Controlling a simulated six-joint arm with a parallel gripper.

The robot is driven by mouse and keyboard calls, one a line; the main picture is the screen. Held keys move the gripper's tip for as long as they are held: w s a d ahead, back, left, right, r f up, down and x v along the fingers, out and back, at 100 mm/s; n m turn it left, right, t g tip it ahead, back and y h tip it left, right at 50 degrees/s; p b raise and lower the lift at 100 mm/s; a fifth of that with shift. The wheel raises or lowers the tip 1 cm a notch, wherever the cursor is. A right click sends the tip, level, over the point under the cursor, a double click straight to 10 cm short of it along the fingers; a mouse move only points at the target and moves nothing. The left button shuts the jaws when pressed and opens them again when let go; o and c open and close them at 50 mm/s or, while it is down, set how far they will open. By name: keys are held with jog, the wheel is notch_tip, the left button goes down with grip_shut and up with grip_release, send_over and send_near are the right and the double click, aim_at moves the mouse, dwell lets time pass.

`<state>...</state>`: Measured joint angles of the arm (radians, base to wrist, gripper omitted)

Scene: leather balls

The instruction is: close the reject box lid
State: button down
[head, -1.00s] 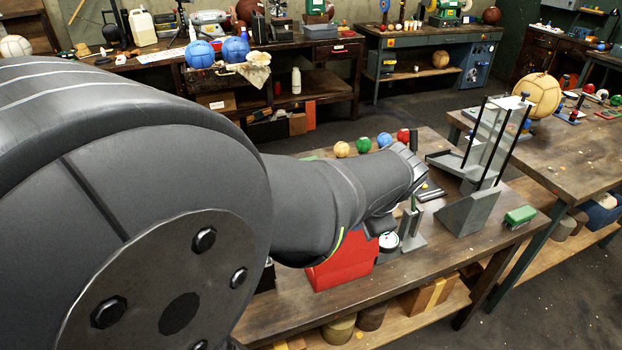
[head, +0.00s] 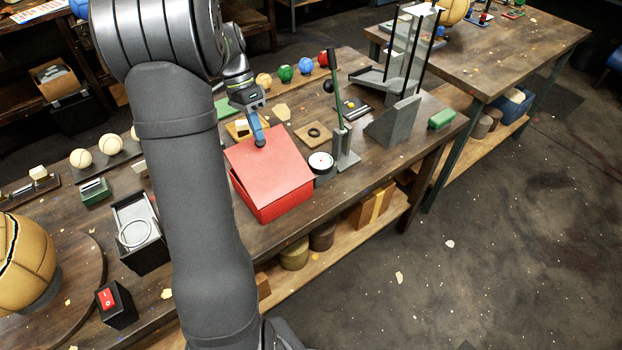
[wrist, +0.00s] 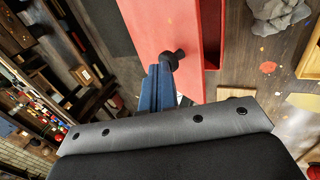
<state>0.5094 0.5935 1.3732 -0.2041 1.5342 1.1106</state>
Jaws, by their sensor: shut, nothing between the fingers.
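The red reject box (head: 285,206) stands on the bench in the head view, with its flat red lid (head: 272,172) over the top. The lid looks slightly tilted relative to the box, with a gap along its left side. In the wrist view the lid (wrist: 157,22) is beside a narrow opening into the red box (wrist: 212,50). My gripper (head: 261,143) has blue fingers, shut and empty, pointing down at the lid's far part. In the wrist view the fingertips (wrist: 164,68) are at a small black knob (wrist: 172,59); contact is unclear.
A dial gauge (head: 321,162) and a grey stand with a green lever (head: 343,150) are close right of the box. A tall grey chute (head: 396,115) stands farther right. A black tray with a ring (head: 138,232) is at the left. Several coloured balls line the back.

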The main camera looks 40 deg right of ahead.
aim_at(251, 141)
jog(key=shift+g, duration=0.6)
jog(key=shift+w+f, duration=0.8)
jog(key=shift+f, duration=0.45)
jog(key=shift+w+f, duration=0.85)
jog(key=shift+f, duration=0.45)
jog(key=shift+w+f, duration=0.8)
jog(key=shift+f, duration=0.55)
jog(key=w+f+v, duration=0.1)
jog(key=v, duration=1.2)
jog(key=shift+w+r, duration=0.15)
jog(key=shift+w, duration=0.2)
